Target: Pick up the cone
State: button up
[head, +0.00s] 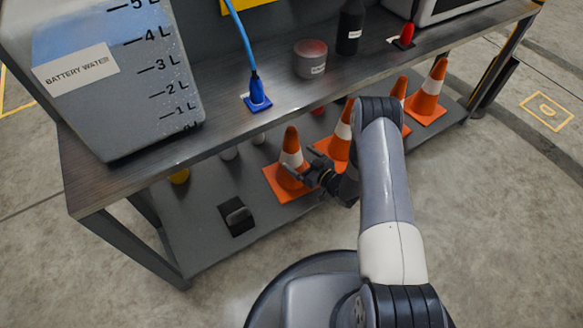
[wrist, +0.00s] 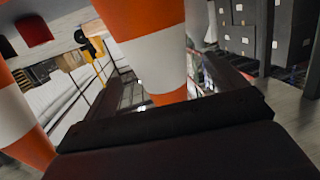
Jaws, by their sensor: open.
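Several orange cones with white bands stand on the lower shelf. The leftmost cone (head: 291,150) is upright on its square base, and my open gripper (head: 299,161) is at its right side, with its fingers reaching toward its white band. In the wrist view a cone (wrist: 158,55) fills the upper middle, beyond the dark gripper body, apparently between the fingers. I cannot tell whether the fingers touch it. Another cone (wrist: 18,115) shows at the left edge of the wrist view. A second cone (head: 340,136) stands close behind my gripper in the head view, partly hidden by my arm.
The upper shelf (head: 222,150) overhangs the cones. More cones (head: 428,95) stand at the right.

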aim_at(291, 151)
jog(key=b+x, duration=0.1)
jog(key=x, duration=0.1)
jog(key=b+x, duration=0.1)
jog(key=x, duration=0.2)
jog(key=shift+a+r, duration=0.1)
jog(key=shift+r, duration=0.1)
jog(key=shift+c, duration=0.2)
jog(key=shift+r, duration=0.1)
jog(key=c, duration=1.7)
jog(key=shift+c, duration=0.2)
